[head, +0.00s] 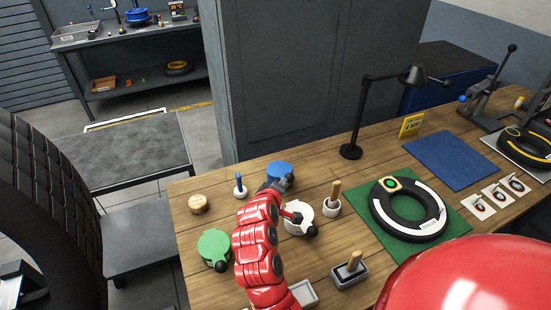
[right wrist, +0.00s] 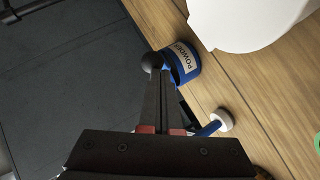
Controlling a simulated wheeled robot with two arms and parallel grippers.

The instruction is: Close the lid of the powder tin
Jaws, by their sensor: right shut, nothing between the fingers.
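The blue powder tin (head: 280,169) stands near the back edge of the wooden bench, with its round blue top partly hidden by my right gripper. In the right wrist view, its blue side shows a POWDER label (right wrist: 183,62). A black ball knob (right wrist: 151,62) shows beside the tin at my fingertips. I cannot tell whether the lid is fully down. My right gripper (head: 275,186) is shut and empty, right by the tin. Its closed fingers (right wrist: 162,105) point at the knob; whether they touch it is unclear. My left gripper is not in view.
A white tin (head: 298,217) and a green-lidded tin (head: 213,246) stand close to my right arm. A blue-handled brush (head: 240,187) and a wooden-handled pot (head: 332,204) are near. A tyre (head: 408,209) lies on a green mat, right. A dark cabinet (head: 310,80) rises behind.

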